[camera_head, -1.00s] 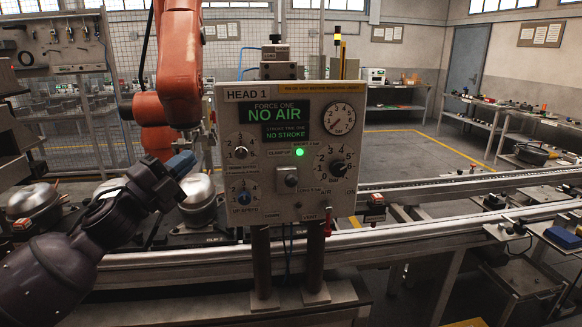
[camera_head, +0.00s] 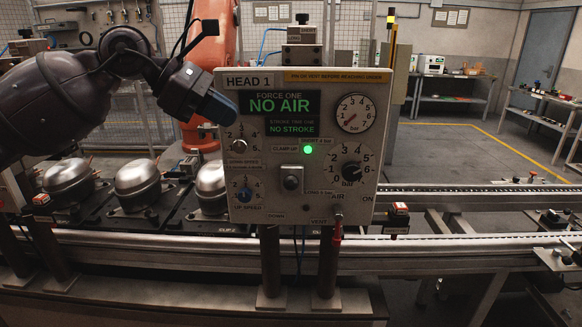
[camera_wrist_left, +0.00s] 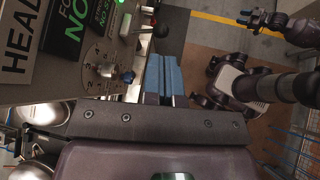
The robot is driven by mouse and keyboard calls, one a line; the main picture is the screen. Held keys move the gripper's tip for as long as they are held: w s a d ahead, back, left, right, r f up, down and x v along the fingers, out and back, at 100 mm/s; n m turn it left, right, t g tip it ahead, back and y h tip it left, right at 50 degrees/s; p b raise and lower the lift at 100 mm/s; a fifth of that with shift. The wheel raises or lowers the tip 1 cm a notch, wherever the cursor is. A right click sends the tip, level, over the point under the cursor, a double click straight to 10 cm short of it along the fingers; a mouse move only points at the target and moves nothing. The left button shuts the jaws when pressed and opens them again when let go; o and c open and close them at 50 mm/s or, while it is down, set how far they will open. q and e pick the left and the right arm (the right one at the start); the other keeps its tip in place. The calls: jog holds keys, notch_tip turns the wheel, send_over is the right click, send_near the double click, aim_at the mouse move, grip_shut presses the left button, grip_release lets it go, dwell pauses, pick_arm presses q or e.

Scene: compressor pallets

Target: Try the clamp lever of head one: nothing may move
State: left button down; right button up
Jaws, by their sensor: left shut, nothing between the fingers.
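The HEAD 1 panel (camera_head: 255,215) stands in the middle of the head view, reading NO AIR and NO STROKE. My left gripper (camera_head: 222,107) is shut and empty in front of the panel's upper left edge, up and left of the lever. In the left wrist view its blue fingers (camera_wrist_left: 162,78) lie together beside the panel.
Around the lever are a black regulator knob (camera_head: 351,172), a blue UP SPEED knob (camera_head: 243,194), a gauge (camera_head: 355,113) and a red-handled air valve (camera_head: 337,230). Silver compressors (camera_head: 137,182) stand on the line at left. An orange robot arm (camera_head: 213,60) stands behind.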

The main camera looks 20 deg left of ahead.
aim_at(285, 178)
pick_arm(q)
jog(key=shift+s+a+f+m+g+y, duration=0.2)
jog(key=shift+s+a+f+m+y, duration=0.1)
jog(key=shift+a+f+y, duration=0.15)
jog(key=shift+s+a+f+m+g+y, duration=0.2)
jog(key=shift+a+f+m+y, duration=0.1)
jog(key=shift+f+y, duration=0.1)
pick_arm(e)
jog(key=shift+s+f, duration=0.2)
jog(key=shift+s, duration=0.35)
pick_arm(q)
jog(key=p+x, duration=0.1)
jog(key=x, duration=1.2)
jog(key=shift+w+r+p, duration=0.1)
jog(key=shift+p, duration=0.3)
jog(key=shift+w+d+f, duration=0.2)
jog(key=shift+d+f, duration=0.15)
jog(key=shift+f, duration=0.05)
pick_arm(e)
jog(key=shift+w+r, duration=0.2)
jog(key=shift+r, duration=1)
pick_arm(q)
jog(key=shift+f, duration=0.1)
pick_arm(e)
jog(key=shift+w, duration=0.2)
pick_arm(q)
jog(key=shift+f, duration=0.1)
pick_arm(e)
jog(key=shift+f, duration=0.1)
